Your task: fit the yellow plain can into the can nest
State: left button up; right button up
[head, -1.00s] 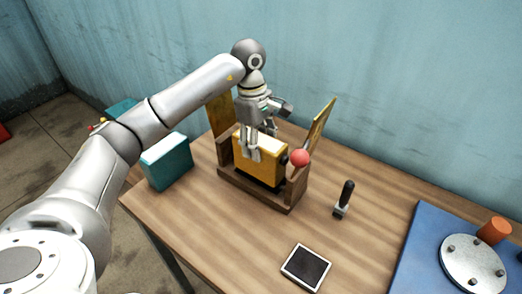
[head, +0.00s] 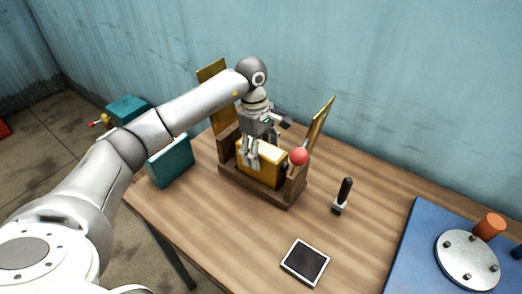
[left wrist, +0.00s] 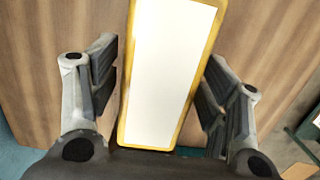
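The yellow can (head: 268,171) stands inside the wooden can nest (head: 262,194), low between its side walls. Its pale top with a yellow rim fills the middle of the left wrist view (left wrist: 170,75). My left gripper (head: 250,160) points down over the can. In the left wrist view its fingers (left wrist: 160,85) are spread on either side of the can, and a narrow strip of wood shows between the left finger and the can. The can's underside and the nest floor are hidden. My right gripper is not in view.
Mustard boards (head: 320,122) stand up at the nest's two ends, and a red ball (head: 299,156) is at its right. A teal box (head: 171,161) is left. A black-handled tool (head: 343,195), a tablet (head: 305,262) and a blue mat (head: 421,240) lie right and in front.

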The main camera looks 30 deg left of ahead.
pick_arm(q)
jog(key=shift+r, duration=0.1)
notch_tip(320, 180, up, 12)
jog(key=a+b, duration=0.1)
jog(key=b, duration=0.1)
jog(key=shift+a, duration=0.2)
dwell(0.3)
jog(key=shift+w, duration=0.1)
